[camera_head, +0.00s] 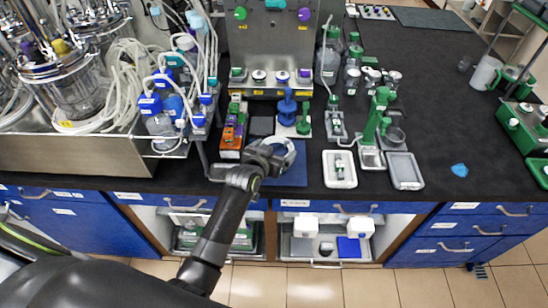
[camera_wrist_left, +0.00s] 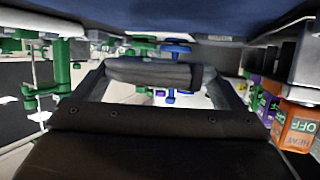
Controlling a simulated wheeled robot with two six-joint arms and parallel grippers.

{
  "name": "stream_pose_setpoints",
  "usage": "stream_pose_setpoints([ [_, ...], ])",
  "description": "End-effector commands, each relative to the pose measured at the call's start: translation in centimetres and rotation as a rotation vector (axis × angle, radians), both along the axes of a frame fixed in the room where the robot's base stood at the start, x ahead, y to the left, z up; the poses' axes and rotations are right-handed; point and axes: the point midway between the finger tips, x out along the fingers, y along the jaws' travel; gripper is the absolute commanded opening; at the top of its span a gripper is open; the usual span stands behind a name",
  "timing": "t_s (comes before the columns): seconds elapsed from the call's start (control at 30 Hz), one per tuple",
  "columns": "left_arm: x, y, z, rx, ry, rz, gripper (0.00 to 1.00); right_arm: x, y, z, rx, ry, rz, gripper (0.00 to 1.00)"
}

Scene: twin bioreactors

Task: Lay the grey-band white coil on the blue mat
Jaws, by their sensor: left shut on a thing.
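My left gripper (camera_head: 268,154) reaches in over the front of the black bench and is shut on the grey-band white coil (camera_head: 290,157). The coil's pale loop shows at the right of the jaws, partly hidden by them. In the left wrist view a dark grey band (camera_wrist_left: 150,72) lies across the jaws, with pale coil beside it. The blue mat (camera_head: 294,178) lies under and in front of the gripper near the bench's front edge, partly covered by the gripper and coil. I cannot tell whether the coil touches the mat. My right gripper is not in view.
A white tray (camera_head: 340,183) and a grey tray (camera_head: 405,184) stand to the right of the mat.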

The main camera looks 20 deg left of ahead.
Motion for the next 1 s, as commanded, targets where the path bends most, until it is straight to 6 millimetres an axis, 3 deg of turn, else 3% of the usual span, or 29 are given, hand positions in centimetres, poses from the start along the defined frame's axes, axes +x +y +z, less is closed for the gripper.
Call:
stream_pose_setpoints([
  [0.23,-0.1,0.0,-3.3,0.0,0.003,0.0,0.69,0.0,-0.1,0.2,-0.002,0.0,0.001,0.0],
  [0.7,-0.1,0.0,-4.2,0.0,0.001,0.0,0.69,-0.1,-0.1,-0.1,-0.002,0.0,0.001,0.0],
  [0.73,-0.1,0.0,-4.0,0.0,0.001,0.0,0.96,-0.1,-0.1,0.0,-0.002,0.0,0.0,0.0],
  [0.77,-0.1,0.0,-4.0,0.0,0.001,0.0,1.0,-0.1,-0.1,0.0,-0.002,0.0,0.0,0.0],
  [1.0,-0.1,0.0,-3.9,0.0,0.001,0.0,1.0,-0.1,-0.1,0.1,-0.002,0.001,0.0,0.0],
])
